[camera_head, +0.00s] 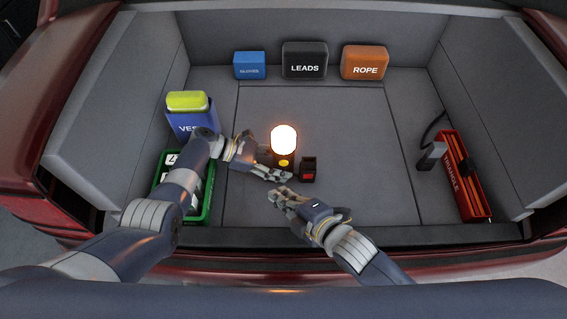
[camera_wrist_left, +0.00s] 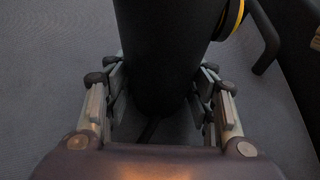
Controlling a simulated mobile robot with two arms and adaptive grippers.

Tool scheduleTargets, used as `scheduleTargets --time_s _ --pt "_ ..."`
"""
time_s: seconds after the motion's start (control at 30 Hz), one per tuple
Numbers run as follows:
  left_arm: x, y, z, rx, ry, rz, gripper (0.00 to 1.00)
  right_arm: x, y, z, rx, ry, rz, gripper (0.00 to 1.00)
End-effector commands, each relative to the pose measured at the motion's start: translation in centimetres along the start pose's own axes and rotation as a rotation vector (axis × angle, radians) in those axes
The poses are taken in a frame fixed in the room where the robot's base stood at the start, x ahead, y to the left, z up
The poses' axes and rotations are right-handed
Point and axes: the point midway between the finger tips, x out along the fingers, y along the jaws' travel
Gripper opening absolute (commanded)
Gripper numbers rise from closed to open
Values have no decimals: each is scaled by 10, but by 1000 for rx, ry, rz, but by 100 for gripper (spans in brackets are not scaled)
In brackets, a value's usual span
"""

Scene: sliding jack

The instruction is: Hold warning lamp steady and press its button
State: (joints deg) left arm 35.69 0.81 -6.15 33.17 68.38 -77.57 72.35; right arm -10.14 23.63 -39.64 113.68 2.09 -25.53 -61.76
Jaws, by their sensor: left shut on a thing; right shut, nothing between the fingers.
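The warning lamp (camera_head: 284,142) stands upright on the trunk floor, with a glowing top and a dark body. A yellow button (camera_head: 284,163) shows on its front. My left gripper (camera_head: 275,168) is at the lamp's left side and shut on its body. In the left wrist view the lamp's dark body (camera_wrist_left: 160,50) sits between the fingers of my left gripper (camera_wrist_left: 160,105). My right gripper (camera_head: 278,197) is shut and empty, in front of the lamp and apart from it.
A small dark box with a red patch (camera_head: 308,171) stands just right of the lamp. At left are a blue vest box (camera_head: 190,121) and a green crate (camera_head: 207,205). A red triangle case (camera_head: 462,175) lies at right. Blue, LEADS (camera_head: 304,57) and ROPE (camera_head: 365,60) boxes line the back.

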Motion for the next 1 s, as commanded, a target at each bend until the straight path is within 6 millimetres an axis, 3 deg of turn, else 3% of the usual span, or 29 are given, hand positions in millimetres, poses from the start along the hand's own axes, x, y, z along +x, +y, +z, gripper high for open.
scheduleTargets --time_s 0.27,0.3,0.37,0.77,1.0 --pt "0 -1 -1 -1 1 -1 32 0 0 0 0 0 1 0" --pt "0 -1 -1 -1 1 -1 60 0 0 0 0 0 0 0" --pt "0 -1 -1 -1 1 -1 74 0 0 0 0 0 0 0" --pt "-2 0 0 0 0 0 74 0 0 0 1 0 1 0" --pt "-30 0 -1 1 2 2 74 0 0 0 1 0 1 0"
